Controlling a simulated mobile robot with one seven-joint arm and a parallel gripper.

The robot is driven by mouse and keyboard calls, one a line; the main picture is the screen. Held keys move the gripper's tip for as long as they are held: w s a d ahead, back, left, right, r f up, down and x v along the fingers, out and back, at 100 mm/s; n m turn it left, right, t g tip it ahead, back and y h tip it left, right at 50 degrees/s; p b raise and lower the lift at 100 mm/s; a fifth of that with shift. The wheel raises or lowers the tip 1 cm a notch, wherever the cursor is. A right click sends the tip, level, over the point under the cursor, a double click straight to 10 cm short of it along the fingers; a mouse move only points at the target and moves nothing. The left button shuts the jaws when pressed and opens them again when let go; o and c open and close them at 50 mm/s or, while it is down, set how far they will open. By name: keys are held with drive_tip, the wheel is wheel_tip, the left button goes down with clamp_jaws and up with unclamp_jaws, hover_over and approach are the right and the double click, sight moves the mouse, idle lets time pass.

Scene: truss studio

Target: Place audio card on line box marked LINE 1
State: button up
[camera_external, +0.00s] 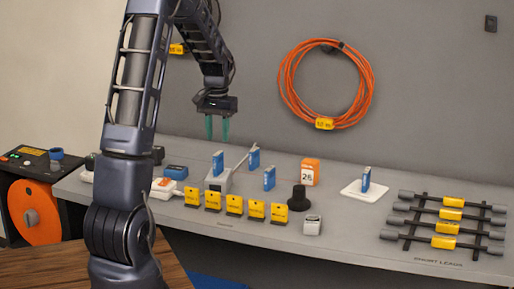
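Several small blue upright pieces with white edges stand on the grey bench: one (218,163) at a grey box, one (254,158) at the raised end of a light bar, one (269,178) farther right, and one (366,179) on a white pad. I cannot tell which is the audio card. The grey box (217,183) has a sloping top; no LINE 1 mark is readable on it or elsewhere. My gripper (217,128) points down above the bench, over the grey box. Its two green fingers are apart with nothing between them.
Yellow tent markers (234,205) line the front edge. A black knob-like stand (299,198), an orange block marked 26 (310,172) and a rack of dark bars (447,222) stand to the right. An orange cable coil (325,84) hangs on the wall. Small boxes crowd the left.

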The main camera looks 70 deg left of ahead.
sight(219, 153)
drive_tip(key=d+r+m+t, duration=0.1)
drive_tip(key=d+r, duration=0.5)
drive_tip(key=d, duration=0.3)
drive_tip(key=d+r+m, duration=0.2)
drive_tip(key=d+r, duration=0.3)
drive_tip(key=d, duration=0.5)
drive_tip(key=d+r+m+t, duration=0.1)
drive_tip(key=d+r, duration=0.5)
drive_tip(key=d, duration=0.3)
drive_tip(key=s+d+m+t, duration=0.1)
drive_tip(key=s+d+m, duration=0.1)
drive_tip(key=s+d, duration=0.6)
drive_tip(key=s+d+m+t, duration=0.1)
drive_tip(key=s+d+m, duration=0.2)
drive_tip(key=s+d, duration=0.4)
drive_tip(key=d, duration=0.6)
drive_tip(key=shift+s+r+t, duration=0.3)
drive_tip(key=shift+s+r, duration=0.05)
drive_tip(key=shift+s, duration=0.05)
